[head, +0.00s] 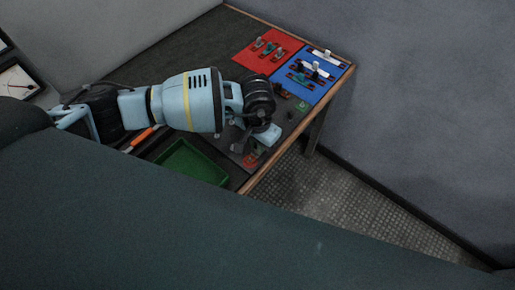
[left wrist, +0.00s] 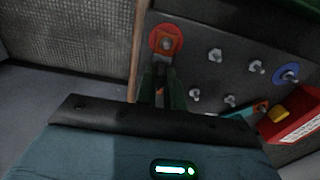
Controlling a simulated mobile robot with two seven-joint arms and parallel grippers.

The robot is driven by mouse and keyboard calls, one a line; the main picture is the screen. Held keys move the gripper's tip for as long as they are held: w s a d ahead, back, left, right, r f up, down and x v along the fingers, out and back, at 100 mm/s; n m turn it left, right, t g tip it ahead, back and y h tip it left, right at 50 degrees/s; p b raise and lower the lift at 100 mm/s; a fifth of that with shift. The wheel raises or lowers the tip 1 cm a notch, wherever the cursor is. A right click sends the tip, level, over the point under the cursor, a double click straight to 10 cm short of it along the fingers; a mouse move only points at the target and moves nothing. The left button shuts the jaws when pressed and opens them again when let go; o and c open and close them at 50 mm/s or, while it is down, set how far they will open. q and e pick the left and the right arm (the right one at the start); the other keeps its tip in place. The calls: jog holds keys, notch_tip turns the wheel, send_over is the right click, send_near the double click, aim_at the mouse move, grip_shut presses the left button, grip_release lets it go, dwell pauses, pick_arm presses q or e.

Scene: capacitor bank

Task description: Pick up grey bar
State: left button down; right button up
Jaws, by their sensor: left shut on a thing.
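My left gripper (head: 245,148) reaches down over the dark board near the table's front right edge. In the left wrist view its two dark fingers (left wrist: 161,88) are shut on a narrow greyish piece (left wrist: 160,70), which looks like the grey bar, mostly hidden between them. The fingertips are close to an orange square with a bolt (left wrist: 166,43) on a red disc. In the head view my arm hides most of this spot, and the bar cannot be made out there. My right gripper is not in view.
Several bolts (left wrist: 215,55) stand on the board beside a blue disc (left wrist: 287,74). A green tray (head: 188,161), a red mat (head: 246,60) and a blue mat (head: 317,88) with parts lie on the table.

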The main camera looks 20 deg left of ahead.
pick_arm(q)
jog(key=shift+r, duration=0.9)
jog(key=shift+s+d+r, duration=0.15)
jog(key=shift+s+r, duration=0.05)
jog(key=shift+r, duration=0.25)
jog(key=shift+s+d+r, duration=0.1)
jog(key=shift+s+r, duration=0.05)
jog(key=shift+r, duration=0.3)
jog(key=s+d+b, duration=0.1)
jog(key=s+d, duration=0.3)
jog(key=s, duration=0.2)
jog(key=s+d+r, duration=0.1)
jog(key=s+d, duration=0.2)
jog(key=s, duration=0.4)
jog(key=shift+d+r+b, duration=0.2)
jog(key=shift+d+b, duration=0.15)
jog(key=shift+d, duration=0.05)
